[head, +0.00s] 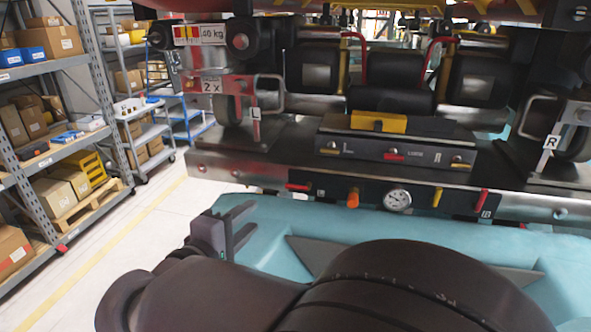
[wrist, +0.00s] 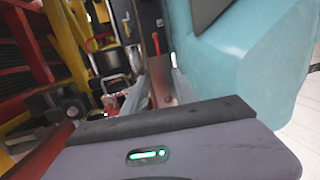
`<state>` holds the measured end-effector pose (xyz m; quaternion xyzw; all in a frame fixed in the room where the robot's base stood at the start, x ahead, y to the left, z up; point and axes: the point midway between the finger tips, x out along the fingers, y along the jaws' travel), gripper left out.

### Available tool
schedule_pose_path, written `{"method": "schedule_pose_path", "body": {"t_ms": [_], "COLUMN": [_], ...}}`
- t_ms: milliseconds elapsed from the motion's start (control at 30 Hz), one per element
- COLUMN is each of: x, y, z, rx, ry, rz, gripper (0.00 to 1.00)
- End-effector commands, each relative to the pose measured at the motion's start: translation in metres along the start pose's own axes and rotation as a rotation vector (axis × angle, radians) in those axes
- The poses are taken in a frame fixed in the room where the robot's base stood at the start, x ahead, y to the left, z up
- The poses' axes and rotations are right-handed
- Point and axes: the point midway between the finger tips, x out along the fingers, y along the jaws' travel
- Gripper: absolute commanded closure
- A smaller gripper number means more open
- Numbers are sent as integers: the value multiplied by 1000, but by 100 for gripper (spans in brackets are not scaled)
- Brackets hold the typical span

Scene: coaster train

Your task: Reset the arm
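My arm (head: 300,285) is folded across the bottom of the head view, in front of the coaster train's underside. My gripper (head: 249,218) is left of the middle in the head view, beside the teal body panel. Its two fingers stand apart with nothing seen between them. In the wrist view my gripper (wrist: 160,80) also shows spread fingers and a green light on its housing. The teal panel (wrist: 235,60) is close on the right there. The train's wheel assembly (head: 395,85) is above and behind the arm in the head view.
A dark control bar with a pressure gauge (head: 397,199), red levers and an orange knob runs above the teal panel (head: 562,262). The pale floor (head: 130,240) between is clear.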

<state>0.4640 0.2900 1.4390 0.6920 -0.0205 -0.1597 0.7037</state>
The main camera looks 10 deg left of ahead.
Motion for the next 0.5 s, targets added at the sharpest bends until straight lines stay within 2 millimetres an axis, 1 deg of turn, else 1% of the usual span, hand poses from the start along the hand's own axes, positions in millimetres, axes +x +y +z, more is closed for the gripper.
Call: {"method": "schedule_pose_path", "body": {"t_ms": [67, 100, 133, 167, 233, 267, 300, 333, 367, 400, 467, 500], "x": [0, 2, 5, 10, 25, 31, 36, 37, 35, 29, 11, -6], "y": [0, -2, -5, -10, -32, -46, -68, -86, -106, -135, -183, -217], "z": [0, 4, 10, 22, 66, 91, 128, 157, 184, 218, 261, 282], "rx": [0, 4, 12, 25, 81, 119, 182, 239, 302, 399, 579, 726], "ry": [-1, -8, -22, -46, -138, -192, -267, -326, -382, -453, -550, -604], "rz": [-1, -7, -18, -39, -122, -173, -252, -315, -380, -468, -602, -690], "gripper": [66, 66, 66, 66, 66, 66, 66, 66, 66, 66, 66, 66]}}
